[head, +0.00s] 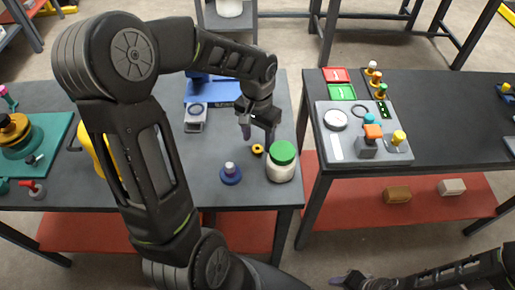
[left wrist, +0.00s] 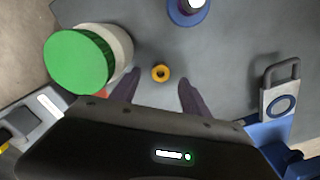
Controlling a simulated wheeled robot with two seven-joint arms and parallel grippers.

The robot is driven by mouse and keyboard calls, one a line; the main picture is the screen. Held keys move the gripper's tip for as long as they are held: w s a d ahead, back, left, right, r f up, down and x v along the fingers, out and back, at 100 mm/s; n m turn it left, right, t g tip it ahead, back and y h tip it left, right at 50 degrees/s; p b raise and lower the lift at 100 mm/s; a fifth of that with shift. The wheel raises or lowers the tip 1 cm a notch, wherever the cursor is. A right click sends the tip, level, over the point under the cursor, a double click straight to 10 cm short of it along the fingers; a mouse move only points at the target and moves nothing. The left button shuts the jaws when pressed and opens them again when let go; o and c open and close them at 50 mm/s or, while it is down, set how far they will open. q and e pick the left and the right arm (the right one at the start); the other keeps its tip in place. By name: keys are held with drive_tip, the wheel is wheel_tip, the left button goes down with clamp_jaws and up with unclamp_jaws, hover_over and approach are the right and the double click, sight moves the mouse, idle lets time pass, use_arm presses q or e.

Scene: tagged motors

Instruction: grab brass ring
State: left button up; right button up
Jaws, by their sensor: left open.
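A small brass ring (head: 257,149) lies flat on the grey table, between the green-lidded jar and the blue-based part. It also shows in the left wrist view (left wrist: 160,72), between the two fingertips and a little beyond them. My left gripper (head: 259,137) is open and empty, pointing down above the table close to the ring. Its two dark fingers also show in the left wrist view (left wrist: 157,84). My right gripper (head: 350,282) is low at the bottom of the head view, away from the tables; its jaw state is unclear.
A white jar with a green lid (head: 283,153) stands close beside the ring. A blue-based part (head: 231,173) stands in front. A grey padlock-like piece (head: 195,118) and a blue stand (head: 212,88) are behind left. The right table holds a grey panel (head: 345,153) with a gauge.

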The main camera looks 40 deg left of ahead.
sight(257, 145)
use_arm(q)
wheel_tip(257, 145, down, 4)
drive_tip(key=shift+a+r, duration=0.1)
drive_tip(key=shift+r, duration=0.15)
drive_tip(key=shift+c, duration=0.4)
clamp_jaws()
idle(0.4)
